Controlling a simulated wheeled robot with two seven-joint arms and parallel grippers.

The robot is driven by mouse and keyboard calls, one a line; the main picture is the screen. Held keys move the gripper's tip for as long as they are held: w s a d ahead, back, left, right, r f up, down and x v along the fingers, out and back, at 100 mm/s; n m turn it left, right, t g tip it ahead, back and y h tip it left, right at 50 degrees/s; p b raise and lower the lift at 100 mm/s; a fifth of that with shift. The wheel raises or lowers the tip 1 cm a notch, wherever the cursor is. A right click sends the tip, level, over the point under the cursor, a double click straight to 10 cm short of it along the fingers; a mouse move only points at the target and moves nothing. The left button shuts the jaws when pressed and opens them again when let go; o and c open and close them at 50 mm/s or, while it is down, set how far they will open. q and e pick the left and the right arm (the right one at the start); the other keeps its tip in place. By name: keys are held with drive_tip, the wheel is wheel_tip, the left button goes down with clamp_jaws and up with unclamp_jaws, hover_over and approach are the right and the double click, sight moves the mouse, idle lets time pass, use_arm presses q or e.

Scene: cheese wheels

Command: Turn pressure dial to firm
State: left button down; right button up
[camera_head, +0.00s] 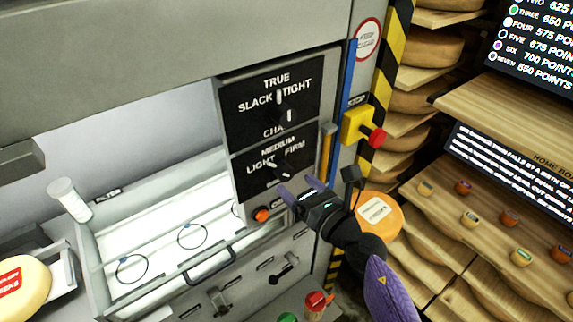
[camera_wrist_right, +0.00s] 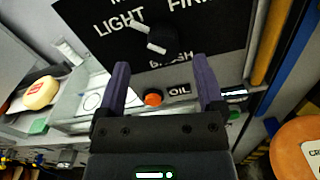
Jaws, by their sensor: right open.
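The pressure dial (camera_head: 284,172) is a dark knob on the lower black panel, marked LIGHT, MEDIUM and FIRM. Its white pointer tilts to the upper left, on the LIGHT side. The dial also shows in the right wrist view (camera_wrist_right: 160,40), just beyond the fingertips. My right gripper (camera_head: 300,189) has purple fingers and is open and empty. It is just below the dial, and the fingers point up at the panel. In the wrist view the dial lies between the lines of the two fingers (camera_wrist_right: 160,66), with no visible contact. My left gripper is not in view.
Another dial (camera_head: 288,115) marked SLACK, TRUE and TIGHT sits directly above. An orange button (camera_head: 262,215) is below left of the panel. A yellow box with a red button (camera_head: 376,137) is to the right. An orange cheese wheel (camera_head: 391,216) is beside my right arm.

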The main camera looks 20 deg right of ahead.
sight(288, 176)
drive_tip(key=x, duration=0.3)
drive_tip(key=shift+w+d+f, duration=0.1)
drive_tip(key=shift+w, duration=0.1)
drive_tip(key=shift+w+a, duration=0.25)
drive_tip(key=shift+w, duration=0.25)
clamp_jaws()
